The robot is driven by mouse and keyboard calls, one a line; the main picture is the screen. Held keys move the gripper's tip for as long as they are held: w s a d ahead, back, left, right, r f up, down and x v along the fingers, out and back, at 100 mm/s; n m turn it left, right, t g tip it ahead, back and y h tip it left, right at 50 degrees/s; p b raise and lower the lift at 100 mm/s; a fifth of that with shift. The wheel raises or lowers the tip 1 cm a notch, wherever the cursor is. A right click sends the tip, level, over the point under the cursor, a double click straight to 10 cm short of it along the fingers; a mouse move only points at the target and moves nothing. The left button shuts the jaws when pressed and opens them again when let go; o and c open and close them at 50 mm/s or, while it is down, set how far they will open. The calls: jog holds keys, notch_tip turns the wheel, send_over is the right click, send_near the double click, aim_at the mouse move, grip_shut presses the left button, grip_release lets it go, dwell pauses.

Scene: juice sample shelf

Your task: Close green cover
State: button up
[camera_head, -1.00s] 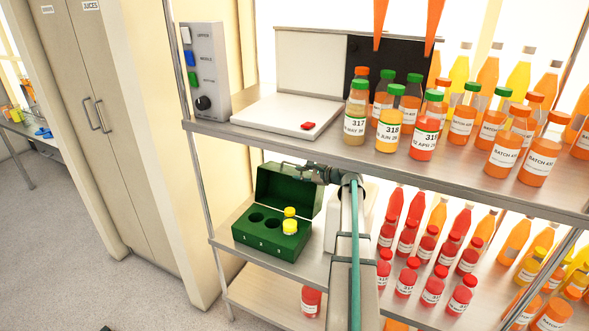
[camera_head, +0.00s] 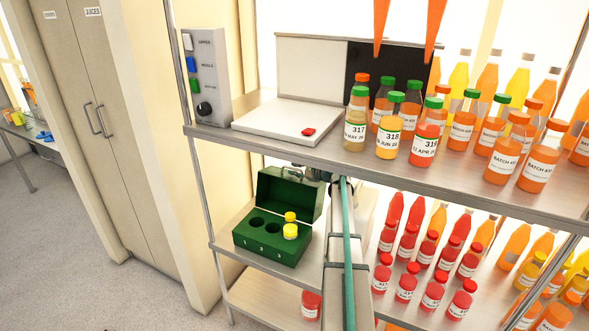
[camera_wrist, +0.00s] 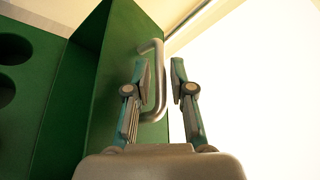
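The green box (camera_head: 262,244) stands on the middle shelf in the head view. Its green cover (camera_head: 287,197) is open, standing up at the back of the box. In the wrist view the cover (camera_wrist: 118,70) carries a U-shaped metal handle (camera_wrist: 161,75). My gripper (camera_wrist: 160,62) is open, with the handle's bar between its two fingers. A gap to the right finger shows; whether the left finger touches the handle I cannot tell. In the head view my gripper is mostly hidden behind the cover and under the upper shelf.
The upper shelf (camera_head: 300,140) lies close above the cover and holds bottles and a white scale (camera_head: 285,118). Several red bottles (camera_head: 406,284) stand right of my arm.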

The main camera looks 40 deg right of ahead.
jog(key=shift+w+f, duration=0.1)
jog(key=shift+w, duration=0.3)
jog(key=shift+c, duration=0.2)
grip_shut()
jog(key=shift+s+a, duration=0.1)
